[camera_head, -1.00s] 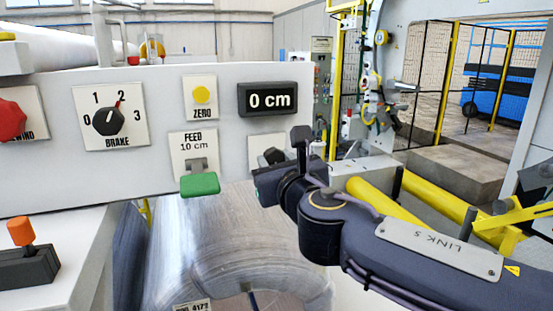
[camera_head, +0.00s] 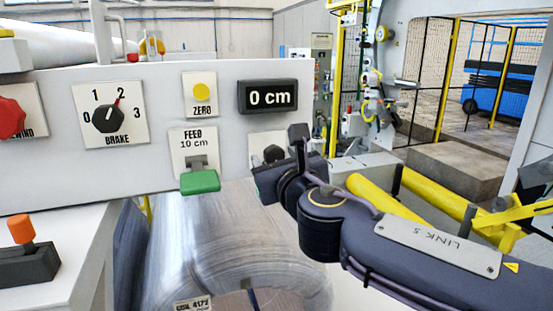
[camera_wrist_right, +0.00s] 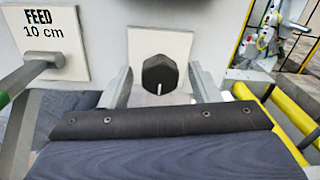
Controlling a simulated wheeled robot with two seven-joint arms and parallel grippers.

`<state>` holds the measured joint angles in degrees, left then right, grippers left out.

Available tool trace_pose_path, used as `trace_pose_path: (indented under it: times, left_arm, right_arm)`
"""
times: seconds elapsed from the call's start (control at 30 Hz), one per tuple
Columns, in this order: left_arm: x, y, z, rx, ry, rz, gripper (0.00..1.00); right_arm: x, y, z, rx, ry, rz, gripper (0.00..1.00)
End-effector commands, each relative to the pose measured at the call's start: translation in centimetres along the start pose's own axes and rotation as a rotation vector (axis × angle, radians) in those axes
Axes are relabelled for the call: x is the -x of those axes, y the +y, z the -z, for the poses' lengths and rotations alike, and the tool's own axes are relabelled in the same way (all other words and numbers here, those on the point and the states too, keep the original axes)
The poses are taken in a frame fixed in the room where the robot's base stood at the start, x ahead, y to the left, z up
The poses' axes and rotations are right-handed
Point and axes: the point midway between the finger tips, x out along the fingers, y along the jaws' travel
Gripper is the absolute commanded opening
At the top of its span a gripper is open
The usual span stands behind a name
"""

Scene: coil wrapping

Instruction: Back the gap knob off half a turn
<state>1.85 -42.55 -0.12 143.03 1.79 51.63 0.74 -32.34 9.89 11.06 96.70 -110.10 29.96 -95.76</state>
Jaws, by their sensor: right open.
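The gap knob (camera_wrist_right: 158,74) is a black faceted knob on a white square plate (camera_wrist_right: 178,42) on the panel front. Its white mark points down in the right wrist view. In the head view the knob (camera_head: 273,153) shows only partly, above my right gripper (camera_head: 277,172). In the wrist view the two grey fingers of my right gripper (camera_wrist_right: 160,86) are apart, one left and one right of the knob, with visible space on both sides. The knob plate's label is hidden. My left gripper is not in view.
The green-handled feed lever (camera_head: 200,181) is just left of the knob. The brake dial (camera_head: 109,119), yellow zero button (camera_head: 201,91) and a display (camera_head: 268,98) reading 0 cm share the panel. A wrapped coil (camera_head: 215,240) lies below. Yellow rails (camera_head: 385,196) run at right.

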Motion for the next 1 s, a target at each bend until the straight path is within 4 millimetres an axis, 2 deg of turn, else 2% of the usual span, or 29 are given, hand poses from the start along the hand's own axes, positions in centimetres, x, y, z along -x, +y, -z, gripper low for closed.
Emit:
trace_pose_path:
  times: [0.17, 0.4, 0.6, 1.0]
  left_arm:
    - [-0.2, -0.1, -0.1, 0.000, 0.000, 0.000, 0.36]
    - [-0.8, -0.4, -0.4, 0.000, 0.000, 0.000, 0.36]
    - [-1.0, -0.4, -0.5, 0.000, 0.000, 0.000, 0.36]
    - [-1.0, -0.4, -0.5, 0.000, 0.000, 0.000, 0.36]
  right_arm:
    - [1.0, 0.0, 0.0, -0.001, -0.002, -0.001, 0.56]
    - [5.1, 0.0, 0.0, 0.000, -0.004, -0.001, 0.56]
    - [7.4, 0.0, 0.0, -0.001, -0.002, -0.001, 0.56]
    - [7.8, -0.1, 0.1, -0.008, 0.004, 0.003, 0.56]
